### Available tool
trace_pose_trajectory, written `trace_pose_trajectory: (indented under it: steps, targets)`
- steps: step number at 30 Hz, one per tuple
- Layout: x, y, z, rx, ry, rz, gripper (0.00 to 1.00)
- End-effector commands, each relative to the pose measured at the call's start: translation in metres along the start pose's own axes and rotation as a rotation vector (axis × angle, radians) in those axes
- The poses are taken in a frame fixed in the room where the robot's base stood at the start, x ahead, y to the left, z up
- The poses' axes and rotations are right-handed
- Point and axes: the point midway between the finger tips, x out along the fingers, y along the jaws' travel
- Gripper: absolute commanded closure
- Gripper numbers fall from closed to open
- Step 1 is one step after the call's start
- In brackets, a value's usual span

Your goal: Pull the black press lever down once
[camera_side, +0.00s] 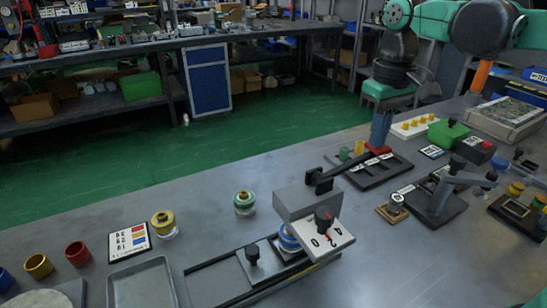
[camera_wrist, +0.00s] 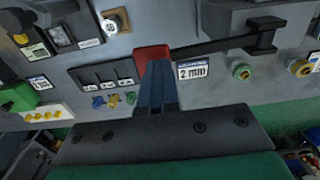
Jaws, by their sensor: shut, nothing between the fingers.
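The black press lever (camera_side: 345,167) sticks out from the grey press head (camera_side: 305,198) toward the back right and ends in a red grip (camera_side: 378,148). It rises slightly toward that grip. In the wrist view the lever (camera_wrist: 215,46) runs across the top to its red grip (camera_wrist: 150,54). My gripper (camera_side: 378,146) points down with its fingers shut and empty, right at the red grip. In the wrist view my gripper (camera_wrist: 156,68) overlaps the grip; I cannot tell whether they touch. A blue-ringed part (camera_side: 288,238) sits under the press head, partly hidden.
A dark tray with labelled slots (camera_side: 372,172) lies below the red grip. A grey clamp device (camera_side: 440,195) stands to the right. A green box (camera_side: 448,133) and a white block with yellow pegs (camera_side: 415,125) are behind.

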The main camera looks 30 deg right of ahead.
Motion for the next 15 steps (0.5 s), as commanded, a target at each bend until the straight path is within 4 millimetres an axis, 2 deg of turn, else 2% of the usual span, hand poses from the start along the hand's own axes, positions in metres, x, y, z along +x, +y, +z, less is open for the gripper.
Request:
trace_pose_trajectory:
  steps: [7,15]
  targets:
    - [0.0081,-0.0028,0.0004,-0.004,-0.001,-0.009,1.00]
    - [0.0078,-0.0024,0.0004,-0.003,-0.001,-0.008,1.00]
